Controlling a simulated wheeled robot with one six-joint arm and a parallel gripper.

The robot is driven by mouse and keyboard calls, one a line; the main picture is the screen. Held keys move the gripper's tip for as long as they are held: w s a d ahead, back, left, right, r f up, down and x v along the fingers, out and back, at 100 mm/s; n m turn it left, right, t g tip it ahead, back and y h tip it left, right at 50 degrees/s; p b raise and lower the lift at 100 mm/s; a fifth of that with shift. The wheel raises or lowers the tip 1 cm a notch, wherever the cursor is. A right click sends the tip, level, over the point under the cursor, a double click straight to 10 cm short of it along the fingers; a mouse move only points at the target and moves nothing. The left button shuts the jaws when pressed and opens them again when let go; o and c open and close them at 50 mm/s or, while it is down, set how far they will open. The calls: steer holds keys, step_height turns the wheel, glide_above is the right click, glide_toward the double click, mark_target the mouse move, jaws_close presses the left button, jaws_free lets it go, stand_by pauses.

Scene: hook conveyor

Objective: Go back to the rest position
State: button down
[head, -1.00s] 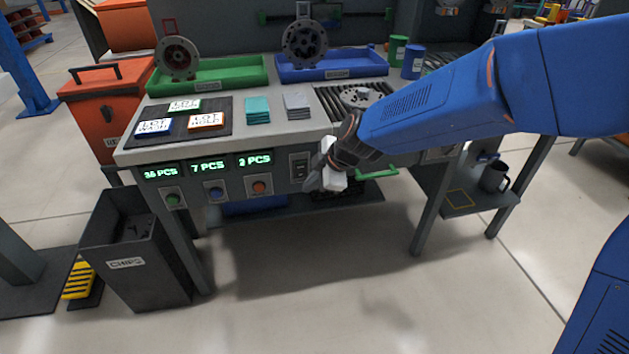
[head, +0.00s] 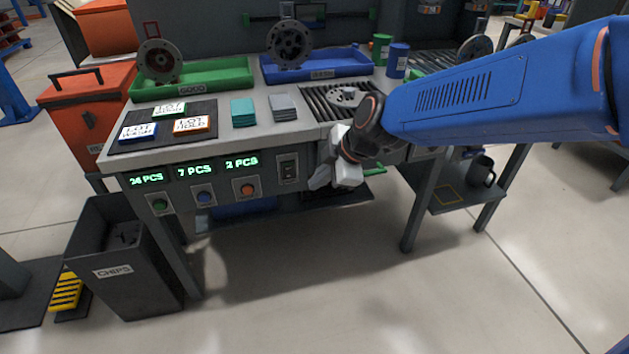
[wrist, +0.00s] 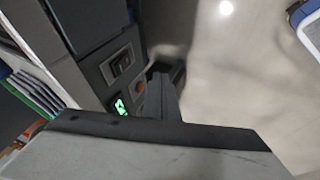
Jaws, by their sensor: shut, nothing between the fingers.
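My gripper (head: 321,181) is in front of the workbench's front face in the head view, just right of the black switch (head: 288,168). It points down and to the left, is shut and holds nothing. My blue arm reaches to it from the right side. In the wrist view the dark fingers of my gripper (wrist: 165,95) show together beside the bench's front panel. The floor fills the right of that view. I cannot tell the exact gap between my gripper and the panel.
The workbench (head: 240,150) carries a green tray (head: 200,82), a blue tray (head: 325,68), lot cards and a roller strip (head: 330,103). Green, blue and orange buttons sit on its front. A chips bin (head: 125,262) stands at lower left. The floor in front is clear.

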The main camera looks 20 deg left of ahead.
steer(key=shift+d, duration=0.1)
stand_by(0.3)
steer(key=s+d+r+m+t+h, duration=0.1)
steer(key=s+d+r+m, duration=0.3)
steer(key=d, duration=0.8)
steer(key=w+d+r+m+t+h, duration=0.1)
steer(key=d+m, duration=0.5)
steer(key=d, duration=0.7)
steer(key=s+d+f+m+h, duration=0.1)
steer(key=s+d+m+h, duration=0.1)
steer(key=s+d+m, duration=0.4)
steer(key=s+d+m+h, duration=0.2)
steer(key=s+d+m, duration=0.5)
steer(key=d, duration=0.6)
steer(key=shift+s+d+f+t, duration=0.3)
steer(key=shift+s+d+f, duration=0.1)
steer(key=shift+s, duration=0.45)
steer(key=shift+a, duration=0.1)
